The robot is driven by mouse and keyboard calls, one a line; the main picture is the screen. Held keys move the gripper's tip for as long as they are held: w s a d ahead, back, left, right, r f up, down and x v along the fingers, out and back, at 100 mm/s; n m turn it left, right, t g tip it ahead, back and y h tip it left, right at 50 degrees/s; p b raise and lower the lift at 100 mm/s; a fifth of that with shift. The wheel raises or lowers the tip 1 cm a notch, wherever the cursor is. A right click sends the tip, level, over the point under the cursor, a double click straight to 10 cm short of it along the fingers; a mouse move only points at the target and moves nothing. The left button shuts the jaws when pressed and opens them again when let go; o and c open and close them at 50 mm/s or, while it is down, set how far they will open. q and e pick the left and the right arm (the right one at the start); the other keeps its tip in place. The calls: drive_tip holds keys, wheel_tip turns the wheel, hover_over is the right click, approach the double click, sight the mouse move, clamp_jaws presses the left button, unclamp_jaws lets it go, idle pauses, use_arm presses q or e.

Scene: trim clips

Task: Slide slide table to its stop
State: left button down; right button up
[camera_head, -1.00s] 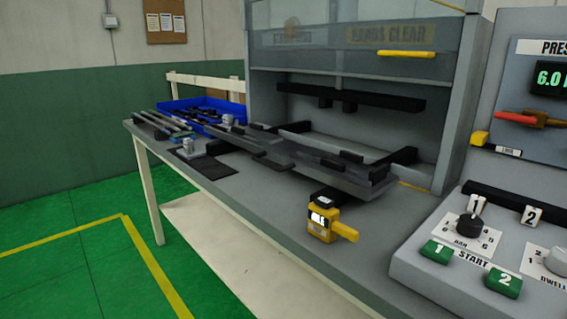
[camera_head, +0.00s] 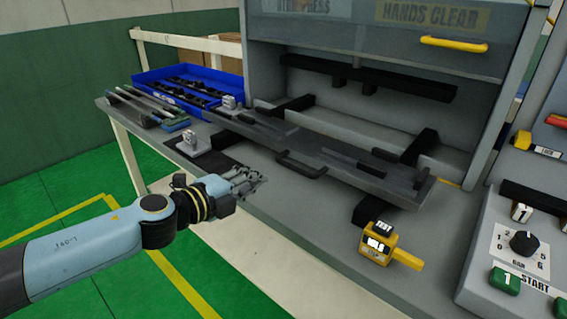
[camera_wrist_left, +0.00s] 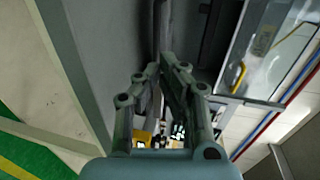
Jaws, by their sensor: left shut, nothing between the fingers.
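The slide table (camera_head: 345,165), a long grey plate with dark parts on it, lies along the bench in front of the press opening. A black handle (camera_head: 300,166) sticks out from its near edge. My left gripper (camera_head: 258,178) is shut and empty, in front of the bench's near edge, left of the handle and apart from it. In the left wrist view my gripper fingers (camera_wrist_left: 166,68) are close together with nothing held. My right gripper is not in view.
A yellow handheld device (camera_head: 377,243) stands on the bench right of the handle. A blue bin (camera_head: 150,80) with dark parts is at the back left. Black rails (camera_head: 420,147) run under the table. The control box (camera_head: 530,215) stands at right.

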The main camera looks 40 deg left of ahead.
sight(291, 165)
use_arm(q)
drive_tip(key=x, duration=0.9)
drive_tip(key=shift+w+f+b, duration=0.15)
drive_tip(key=shift+b, duration=0.2)
drive_tip(key=shift+w, duration=0.35)
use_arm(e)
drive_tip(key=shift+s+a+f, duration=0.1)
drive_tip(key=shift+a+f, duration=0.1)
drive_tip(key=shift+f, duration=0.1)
use_arm(q)
drive_tip(key=shift+w, duration=0.1)
